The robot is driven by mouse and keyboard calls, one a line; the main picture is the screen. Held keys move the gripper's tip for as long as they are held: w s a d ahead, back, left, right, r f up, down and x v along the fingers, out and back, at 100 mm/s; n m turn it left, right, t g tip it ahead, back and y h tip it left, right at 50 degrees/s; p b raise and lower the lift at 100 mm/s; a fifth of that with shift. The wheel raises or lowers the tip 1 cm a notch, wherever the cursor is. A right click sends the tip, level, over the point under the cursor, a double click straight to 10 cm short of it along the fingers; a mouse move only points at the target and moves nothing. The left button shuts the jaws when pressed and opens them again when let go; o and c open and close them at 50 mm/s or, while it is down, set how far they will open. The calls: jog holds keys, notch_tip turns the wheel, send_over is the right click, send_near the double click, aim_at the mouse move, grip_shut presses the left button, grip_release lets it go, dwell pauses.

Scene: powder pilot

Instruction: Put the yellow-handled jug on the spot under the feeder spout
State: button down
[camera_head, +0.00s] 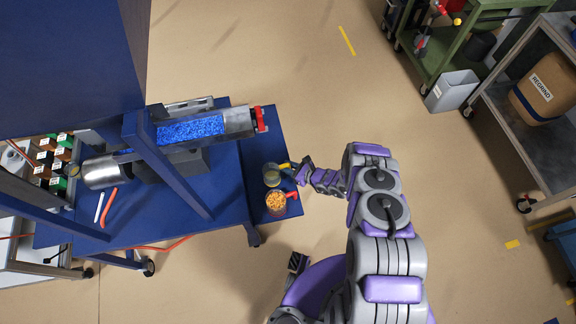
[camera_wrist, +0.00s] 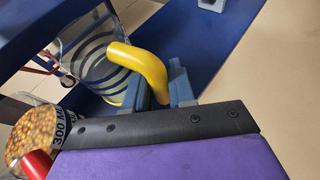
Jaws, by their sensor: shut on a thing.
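The yellow-handled jug (camera_head: 272,178) is at the right part of the blue table. In the wrist view it is a clear jug (camera_wrist: 100,72) with dark curved bands, and its yellow handle (camera_wrist: 145,68) lies between my finger pads. My gripper (camera_head: 291,170) is shut on that handle from the right; it also shows in the wrist view (camera_wrist: 160,88). I cannot tell whether the jug's base touches the table. The feeder (camera_head: 190,130) holds blue granules in a trough, with a red part (camera_head: 260,119) at its right end. The spot under its spout is not distinguishable.
A red-handled jug of orange pellets (camera_head: 276,204) stands close beside the held jug; it also shows in the wrist view (camera_wrist: 36,132). The blue table (camera_head: 225,215) has a bare front area. A blue frame post (camera_head: 165,165) crosses before the feeder. Open floor lies right.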

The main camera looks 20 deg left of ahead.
jog(key=shift+w, duration=0.1)
jog(key=w+a+b, duration=0.2)
jog(key=w+a+f+b, duration=0.1)
jog(key=w+a+b, duration=0.2)
jog(key=w+b, duration=0.2)
jog(key=shift+a+f, duration=0.35)
jog(key=shift+a, duration=0.05)
jog(key=shift+w+a, duration=0.9)
jog(key=shift+w, duration=0.15)
jog(key=shift+p, duration=0.3)
jog(key=c, duration=0.9)
grip_release()
jog(key=shift+o, duration=0.6)
jog(key=o, duration=0.5)
